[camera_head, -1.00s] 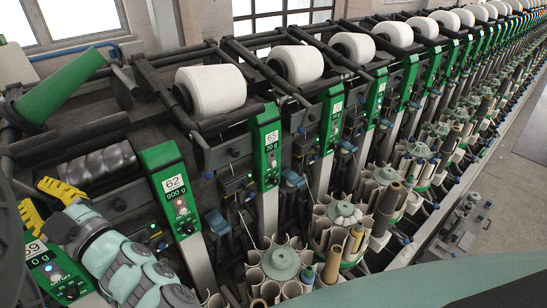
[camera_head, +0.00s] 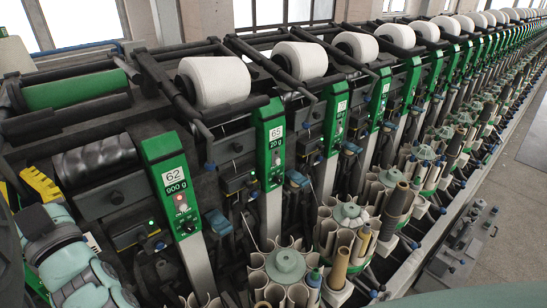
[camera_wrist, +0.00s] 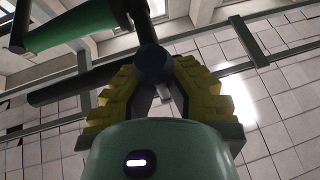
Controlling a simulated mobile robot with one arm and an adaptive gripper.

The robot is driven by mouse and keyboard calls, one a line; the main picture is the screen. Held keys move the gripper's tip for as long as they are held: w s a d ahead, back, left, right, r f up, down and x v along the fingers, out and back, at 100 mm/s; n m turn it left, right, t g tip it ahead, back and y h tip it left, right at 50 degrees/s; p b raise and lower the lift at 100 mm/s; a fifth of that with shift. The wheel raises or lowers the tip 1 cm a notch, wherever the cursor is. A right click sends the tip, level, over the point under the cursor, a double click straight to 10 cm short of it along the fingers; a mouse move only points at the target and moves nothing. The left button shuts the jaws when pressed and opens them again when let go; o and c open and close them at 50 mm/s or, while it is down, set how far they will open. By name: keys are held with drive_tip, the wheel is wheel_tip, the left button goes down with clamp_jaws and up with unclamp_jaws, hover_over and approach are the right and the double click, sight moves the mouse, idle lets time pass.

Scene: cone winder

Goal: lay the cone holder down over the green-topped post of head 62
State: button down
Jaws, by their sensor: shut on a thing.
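The cone holder, with its green tube (camera_head: 70,92), lies about level at the upper left in the head view, above a dark ribbed drum. Its tube also shows in the wrist view (camera_wrist: 75,32), on a dark arm with a round dark knob (camera_wrist: 153,64). My gripper (camera_wrist: 156,82) has its yellow fingers closed around that knob. In the head view my gripper (camera_head: 22,190) is at the left edge, partly cut off, and hides the knob. The green-topped post of head 62 (camera_head: 168,155) stands right of and below the tube. Whether the holder touches a rest is unclear.
Head 65 (camera_head: 270,140) stands to the right, with a white cone (camera_head: 213,82) on its holder behind. More heads run off to the right. Bobbin magazines (camera_head: 285,265) crowd the front. Bare floor (camera_head: 510,210) lies at the far right.

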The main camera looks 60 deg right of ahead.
drive_tip(key=shift+m, duration=0.3)
drive_tip(key=c, duration=1)
unclamp_jaws()
